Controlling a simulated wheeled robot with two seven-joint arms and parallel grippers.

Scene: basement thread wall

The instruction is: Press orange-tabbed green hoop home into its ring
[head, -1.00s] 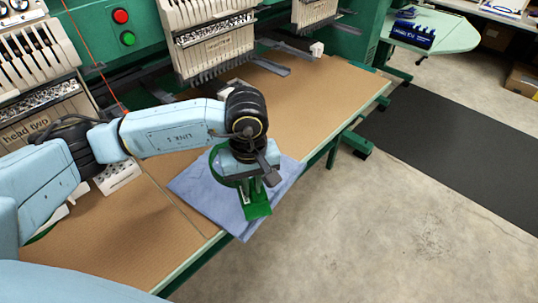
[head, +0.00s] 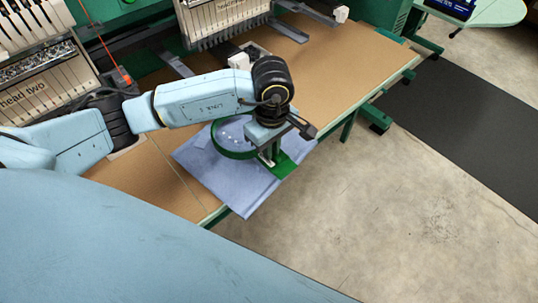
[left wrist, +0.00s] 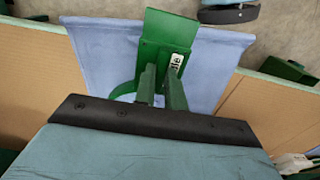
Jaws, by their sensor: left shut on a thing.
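The green hoop (head: 216,143) is at the blue cloth (head: 225,185) on the table edge. White specks show inside the ring. No orange tab shows. I cannot tell whether the hoop touches the cloth or a ring beneath. My right gripper is not in view.
The brown table (head: 325,60) is clear to the right of the cloth. Embroidery heads (head: 225,20) and grey arms (head: 178,64) stand along its back. Open concrete floor (head: 400,190) and a dark mat (head: 475,125) lie beyond the front edge.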

